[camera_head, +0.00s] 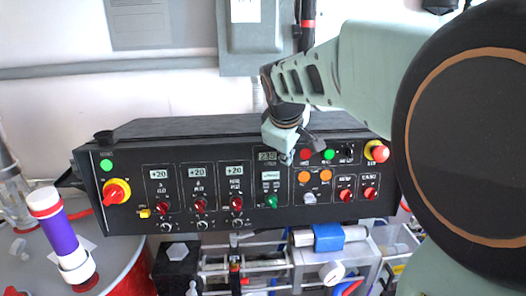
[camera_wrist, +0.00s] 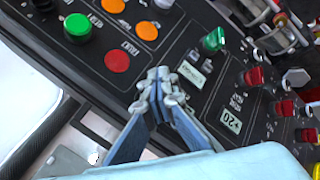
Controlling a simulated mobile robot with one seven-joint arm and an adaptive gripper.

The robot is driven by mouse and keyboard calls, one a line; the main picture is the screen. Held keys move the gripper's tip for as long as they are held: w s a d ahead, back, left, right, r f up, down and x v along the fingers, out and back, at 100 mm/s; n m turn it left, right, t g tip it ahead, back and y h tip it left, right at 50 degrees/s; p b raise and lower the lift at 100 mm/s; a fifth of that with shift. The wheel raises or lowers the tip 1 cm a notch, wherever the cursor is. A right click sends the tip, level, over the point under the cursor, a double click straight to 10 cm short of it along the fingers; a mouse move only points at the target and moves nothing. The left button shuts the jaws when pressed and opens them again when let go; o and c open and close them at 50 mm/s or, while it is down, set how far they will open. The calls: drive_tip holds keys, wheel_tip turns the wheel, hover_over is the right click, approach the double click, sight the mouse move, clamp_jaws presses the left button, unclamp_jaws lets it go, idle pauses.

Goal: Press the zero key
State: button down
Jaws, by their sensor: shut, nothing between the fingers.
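A black control panel (camera_head: 150,218) faces me, with many buttons, knobs and displays. I cannot read a zero label on any key in either view. My gripper (camera_head: 286,157) is shut and empty, at the panel's middle column, by the small display (camera_head: 267,156). In the wrist view my gripper's fingertips (camera_wrist: 158,84) are together, over the panel between the red button (camera_wrist: 116,61) and a pale label plate (camera_wrist: 192,74). They hide the panel part behind them. I cannot tell whether they touch it. A green knob (camera_head: 271,201) is below the display.
A red button (camera_head: 306,154), a green button (camera_head: 328,154) and orange buttons (camera_head: 303,177) lie to the right of my gripper. A red mushroom knob (camera_head: 379,152) is at the right end. A red-yellow rotary switch (camera_head: 116,192) is at the left.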

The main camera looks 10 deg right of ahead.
drive_tip(key=shift+s+a+r+b, duration=0.1)
drive_tip(key=shift+s+r+b, duration=0.15)
drive_tip(key=shift+s, duration=0.55)
drive_tip(key=shift+s+d+r+b, duration=0.1)
drive_tip(key=shift+s+r+b, duration=0.1)
drive_tip(key=shift+s, duration=0.55)
drive_tip(key=shift+s+a+r+b, duration=0.1)
drive_tip(key=shift+s+r+b, duration=0.15)
drive_tip(key=shift+s, duration=0.55)
